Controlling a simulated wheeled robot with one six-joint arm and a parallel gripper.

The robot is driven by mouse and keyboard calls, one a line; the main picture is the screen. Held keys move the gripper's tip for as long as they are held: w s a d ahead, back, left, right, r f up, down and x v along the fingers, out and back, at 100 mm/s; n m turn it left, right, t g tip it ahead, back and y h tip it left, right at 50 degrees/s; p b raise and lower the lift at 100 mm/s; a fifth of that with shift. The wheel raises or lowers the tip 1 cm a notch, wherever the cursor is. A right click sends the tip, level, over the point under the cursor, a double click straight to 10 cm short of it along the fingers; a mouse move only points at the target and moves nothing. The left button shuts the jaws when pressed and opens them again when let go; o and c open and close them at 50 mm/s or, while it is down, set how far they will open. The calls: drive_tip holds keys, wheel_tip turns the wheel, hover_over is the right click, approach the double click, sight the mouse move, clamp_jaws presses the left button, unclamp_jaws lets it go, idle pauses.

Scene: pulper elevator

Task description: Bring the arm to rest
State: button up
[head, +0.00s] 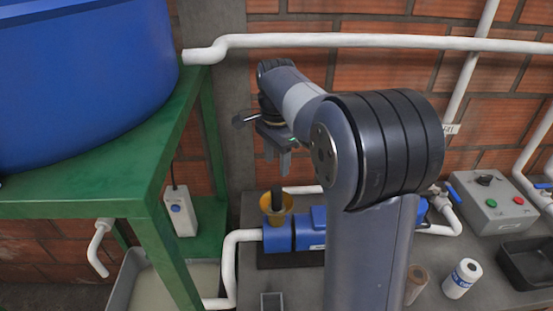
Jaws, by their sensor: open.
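My arm rises from the bottom centre of the head view and bends to the left at its large dark joint. My gripper (278,160) hangs fingers down, left of that joint. Its two fingers show a gap and hold nothing. It is above a yellow funnel (278,205) with a dark cylinder standing in it, and apart from both. The arm hides part of the bench and of the blue pump behind it.
A blue tank (80,80) on a green stand (110,195) fills the left. The blue pump (280,237), a control box (492,203), a white bottle (462,278) and a black tray (527,262) are on the grey bench. A white pipe (350,41) crosses the brick wall.

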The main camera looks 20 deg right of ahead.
sight(277, 189)
wheel_tip(277, 189, down, 12)
drive_tip(key=shift+f+p, duration=0.1)
drive_tip(key=shift+p, duration=0.6)
wheel_tip(277, 189, up, 3)
drive_tip(key=shift+f+b, duration=0.1)
drive_tip(key=shift+b, duration=0.25)
drive_tip(key=shift+r, duration=0.45)
